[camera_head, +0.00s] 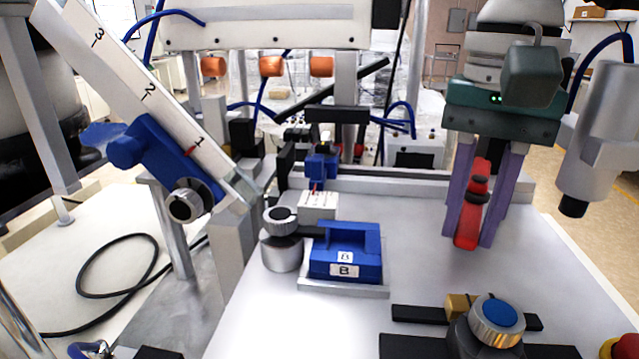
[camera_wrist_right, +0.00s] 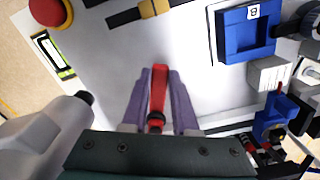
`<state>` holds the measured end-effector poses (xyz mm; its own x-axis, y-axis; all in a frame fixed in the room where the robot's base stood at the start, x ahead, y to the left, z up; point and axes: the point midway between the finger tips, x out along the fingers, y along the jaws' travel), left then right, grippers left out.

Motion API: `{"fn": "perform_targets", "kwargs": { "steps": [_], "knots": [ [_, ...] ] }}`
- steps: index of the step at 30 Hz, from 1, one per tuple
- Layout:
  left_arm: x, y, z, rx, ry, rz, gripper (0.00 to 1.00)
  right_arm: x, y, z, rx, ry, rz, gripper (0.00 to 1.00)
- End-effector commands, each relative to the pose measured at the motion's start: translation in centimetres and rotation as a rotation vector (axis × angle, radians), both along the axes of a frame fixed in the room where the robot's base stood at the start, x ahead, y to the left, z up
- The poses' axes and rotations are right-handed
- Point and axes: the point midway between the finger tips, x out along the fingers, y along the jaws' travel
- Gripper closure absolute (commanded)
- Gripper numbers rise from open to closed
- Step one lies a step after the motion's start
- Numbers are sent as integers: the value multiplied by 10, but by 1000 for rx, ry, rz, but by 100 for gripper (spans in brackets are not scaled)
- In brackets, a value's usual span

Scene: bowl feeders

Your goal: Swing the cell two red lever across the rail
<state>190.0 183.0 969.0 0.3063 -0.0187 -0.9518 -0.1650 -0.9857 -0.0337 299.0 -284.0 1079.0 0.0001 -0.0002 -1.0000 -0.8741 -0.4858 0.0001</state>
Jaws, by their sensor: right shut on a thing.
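The red lever (camera_head: 470,215) is a long red piece with dark joints, hanging nearly upright on the right side of the white plate. My right gripper (camera_head: 477,238) has its purple fingers on either side of the lever and is shut on it. In the right wrist view the lever (camera_wrist_right: 158,85) lies between the fingertips (camera_wrist_right: 159,75). I cannot tell what the lever is mounted on, nor see a cell two label near it. A low grey rail (camera_head: 420,185) runs along the back of the plate, partly behind the gripper. My left gripper is not in view.
A blue block marked B (camera_head: 347,250) sits mid-plate beside a silver knob (camera_head: 281,240). A blue-topped knob (camera_head: 497,315) and a brass block (camera_head: 461,305) are at front right. A slanted numbered scale (camera_head: 150,95) rises at left. The plate between block and lever is clear.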

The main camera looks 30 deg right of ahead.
Motion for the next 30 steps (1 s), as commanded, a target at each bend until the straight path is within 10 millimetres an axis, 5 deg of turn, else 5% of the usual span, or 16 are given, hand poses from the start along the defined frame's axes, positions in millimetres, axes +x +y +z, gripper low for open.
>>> {"fn": "perform_targets", "kwargs": {
  "steps": [9, 10, 18, 26, 30],
  "knots": [
    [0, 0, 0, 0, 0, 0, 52, 0, 1, 1, 4, 0, 2, 100],
    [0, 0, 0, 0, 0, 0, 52, 0, 1, 1, 4, 0, 1, 72],
    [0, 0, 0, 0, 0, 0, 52, 0, 0, 1, 2, 0, 1, 43],
    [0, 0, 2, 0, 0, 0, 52, 0, 0, 2, 1, 0, 0, 43],
    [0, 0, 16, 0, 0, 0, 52, 0, 0, 21, 0, -1, 0, 43]
  ]
}}
